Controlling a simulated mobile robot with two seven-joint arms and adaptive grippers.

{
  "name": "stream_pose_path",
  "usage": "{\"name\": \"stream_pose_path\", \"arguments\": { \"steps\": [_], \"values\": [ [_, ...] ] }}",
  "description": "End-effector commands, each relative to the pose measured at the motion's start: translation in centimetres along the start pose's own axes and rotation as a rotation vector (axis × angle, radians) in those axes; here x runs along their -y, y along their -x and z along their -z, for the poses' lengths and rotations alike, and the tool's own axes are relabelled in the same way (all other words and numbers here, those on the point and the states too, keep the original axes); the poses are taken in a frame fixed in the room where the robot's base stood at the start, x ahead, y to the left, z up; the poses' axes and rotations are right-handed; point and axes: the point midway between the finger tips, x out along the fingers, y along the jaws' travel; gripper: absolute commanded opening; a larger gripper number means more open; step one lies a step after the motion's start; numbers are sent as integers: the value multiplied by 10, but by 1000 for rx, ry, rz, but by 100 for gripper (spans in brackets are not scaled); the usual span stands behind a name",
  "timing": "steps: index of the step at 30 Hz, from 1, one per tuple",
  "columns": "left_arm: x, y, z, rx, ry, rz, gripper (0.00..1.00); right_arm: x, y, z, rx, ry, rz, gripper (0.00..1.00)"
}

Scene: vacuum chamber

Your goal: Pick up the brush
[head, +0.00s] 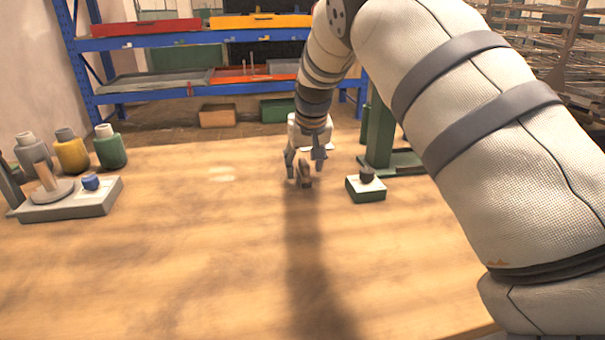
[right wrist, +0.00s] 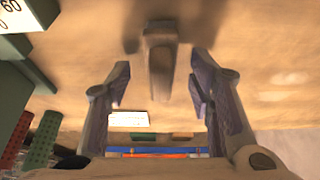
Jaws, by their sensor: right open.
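The brush (head: 304,174), a small brown and dark piece, is on the wooden table near its far side. My right gripper (head: 305,160) points down over it, with a finger on either side. In the right wrist view the brush (right wrist: 160,62) shows between and ahead of the two spread fingers (right wrist: 158,85). Gaps show on both sides, so the fingers look apart from it. The right gripper is open and holds nothing. The brush's far end is hard to make out. My left gripper is not in view.
A green block with a dark knob (head: 366,188) stands close right of the brush, and a green stand (head: 380,140) behind it. At left are a grey plate device (head: 75,205) and several bottles (head: 72,152). The table's middle and front (head: 200,260) are clear.

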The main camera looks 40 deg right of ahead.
Motion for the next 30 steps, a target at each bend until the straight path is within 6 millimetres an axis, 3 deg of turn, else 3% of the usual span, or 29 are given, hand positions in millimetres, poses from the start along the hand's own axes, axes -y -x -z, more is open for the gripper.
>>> {"name": "stream_pose_path", "arguments": {
  "steps": [2, 9, 15, 25, 30],
  "values": [
    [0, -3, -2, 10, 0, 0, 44, 0, -12, -1, 3, 1, -2, 48],
    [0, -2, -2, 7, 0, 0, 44, 0, -12, 0, -2, 0, 0, 46],
    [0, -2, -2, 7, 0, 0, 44, 0, -12, 0, -1, 0, 0, 1],
    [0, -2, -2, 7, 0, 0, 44, 0, -10, 1, -1, 1, 0, 0],
    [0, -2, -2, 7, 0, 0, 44, 1, 8, 9, -4, 1, 2, 0]
  ]
}}
